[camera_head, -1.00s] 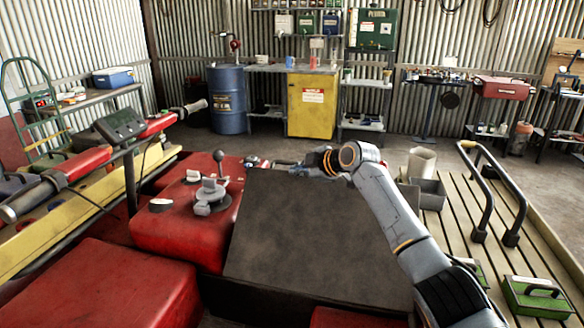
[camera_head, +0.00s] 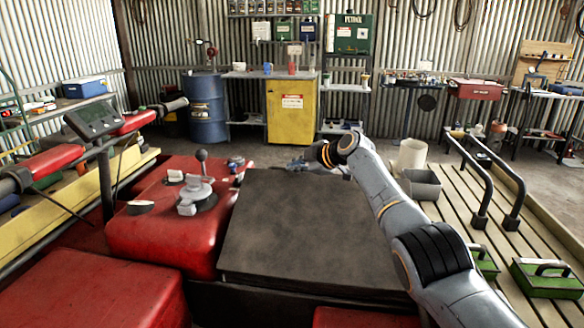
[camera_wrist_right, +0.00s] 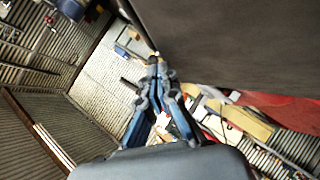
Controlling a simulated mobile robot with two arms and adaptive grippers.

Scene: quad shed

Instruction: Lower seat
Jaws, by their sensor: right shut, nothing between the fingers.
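The seat (camera_head: 310,230) is a broad dark brown slab in the middle of the head view, beside the red bodywork (camera_head: 160,235). It seems close to level, but the exact gap under it is hard to tell. My right arm reaches over its right side, and my right gripper (camera_head: 302,165) is at its far edge, small and partly hidden by the wrist. In the right wrist view my right gripper (camera_wrist_right: 160,65) is shut and empty, its fingertips close to the edge of the seat (camera_wrist_right: 235,40). Contact cannot be told. My left gripper is out of view.
A grey lever (camera_head: 201,175) stands on the red bodywork left of the seat. Handlebars with a display (camera_head: 95,117) are further left. A slatted rack (camera_head: 465,215) with black rails, a grey bin (camera_head: 420,185) and green boxes (camera_head: 545,278) lies to the right. Open floor lies behind.

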